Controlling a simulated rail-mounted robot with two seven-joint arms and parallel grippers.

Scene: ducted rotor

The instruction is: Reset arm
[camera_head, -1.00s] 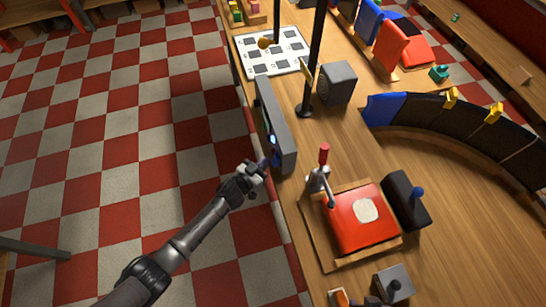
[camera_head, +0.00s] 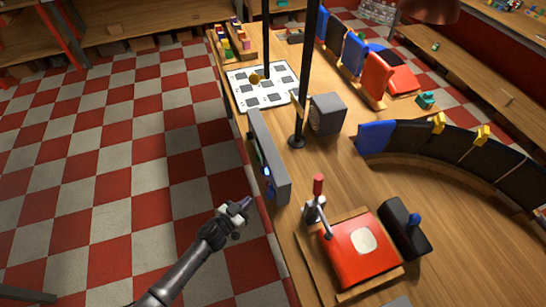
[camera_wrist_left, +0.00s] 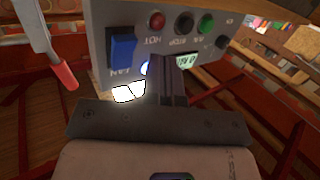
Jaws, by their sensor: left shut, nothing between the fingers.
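My left gripper (camera_head: 246,203) is shut and empty in the head view, over the floor just left of the bench's edge. It is close to the lower end of a grey control box (camera_head: 280,188) standing along that edge. In the left wrist view the shut fingers (camera_wrist_left: 170,82) are in front of the control box (camera_wrist_left: 132,20), which carries a blue FAN switch (camera_wrist_left: 123,50), a red button (camera_wrist_left: 157,20), a green button (camera_wrist_left: 206,24) and a small lit display (camera_wrist_left: 187,61). I cannot tell whether the fingers touch the box. My right gripper is not in view.
A red-handled lever press (camera_head: 317,190) and a red pad (camera_head: 345,260) on a wooden base stand on the bench near the box. A black post (camera_head: 302,80) rises behind it. A grey speaker-like box (camera_head: 327,113) stands beside the post. The checkered floor (camera_head: 120,180) at left is clear.

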